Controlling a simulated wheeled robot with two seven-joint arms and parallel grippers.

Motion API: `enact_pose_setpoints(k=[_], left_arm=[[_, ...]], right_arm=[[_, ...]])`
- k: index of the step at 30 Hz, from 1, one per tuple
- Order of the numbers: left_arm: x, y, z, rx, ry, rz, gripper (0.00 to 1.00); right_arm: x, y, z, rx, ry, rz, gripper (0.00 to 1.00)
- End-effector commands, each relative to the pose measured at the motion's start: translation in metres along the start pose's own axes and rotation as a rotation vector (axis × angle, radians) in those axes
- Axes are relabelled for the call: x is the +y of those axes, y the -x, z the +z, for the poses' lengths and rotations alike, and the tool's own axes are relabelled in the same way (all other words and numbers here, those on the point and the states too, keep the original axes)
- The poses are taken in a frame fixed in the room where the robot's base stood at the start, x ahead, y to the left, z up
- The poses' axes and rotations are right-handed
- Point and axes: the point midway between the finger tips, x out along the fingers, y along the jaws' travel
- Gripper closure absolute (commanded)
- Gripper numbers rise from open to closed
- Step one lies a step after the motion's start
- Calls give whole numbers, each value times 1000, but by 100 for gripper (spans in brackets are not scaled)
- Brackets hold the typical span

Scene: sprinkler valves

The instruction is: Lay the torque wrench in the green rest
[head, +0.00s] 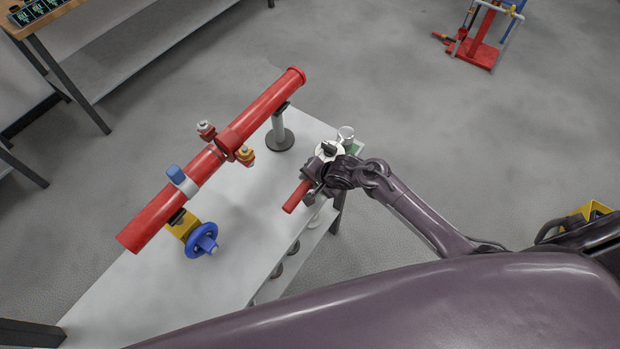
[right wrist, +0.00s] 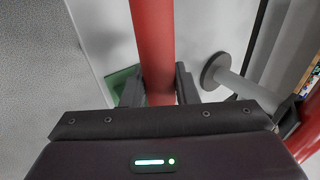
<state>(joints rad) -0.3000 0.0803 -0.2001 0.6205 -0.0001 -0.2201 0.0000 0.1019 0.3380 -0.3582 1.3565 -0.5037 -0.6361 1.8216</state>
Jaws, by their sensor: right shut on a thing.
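The torque wrench has a red handle (head: 297,197), whose end sticks out to the lower left of my right gripper (head: 315,184) in the head view. In the right wrist view the red shaft (right wrist: 152,40) runs between the two dark fingers (right wrist: 159,92), which are shut on it. The wrench is over the right edge of the white table; its other end is hard to make out behind my wrist. A green patch, likely the green rest (head: 356,148), shows just beyond my wrist, mostly hidden. It also shows left of the shaft in the right wrist view (right wrist: 119,82). My left gripper is not in view.
A red pipe (head: 262,110) with small valves and a blue handwheel (head: 202,240) stands over the white table (head: 237,215) on a grey stand (head: 280,138). A metal cylinder (head: 346,134) stands near the table's right corner. The table's middle right is clear.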

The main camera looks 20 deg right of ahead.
Motion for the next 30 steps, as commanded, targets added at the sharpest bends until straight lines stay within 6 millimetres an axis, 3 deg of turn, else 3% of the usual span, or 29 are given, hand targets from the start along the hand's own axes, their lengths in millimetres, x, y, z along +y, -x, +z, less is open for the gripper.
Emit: enact_pose_setpoints(k=[13, 14, 19, 30], left_arm=[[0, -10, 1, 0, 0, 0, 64], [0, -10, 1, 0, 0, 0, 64], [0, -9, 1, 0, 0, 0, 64], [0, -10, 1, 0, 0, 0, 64]], right_arm=[[6, -12, 0, 3, 0, -7, 100], [6, -12, 0, 3, 0, -7, 72], [6, -12, 0, 2, 0, -5, 50], [10, -9, 2, -2, 0, 2, 48]])
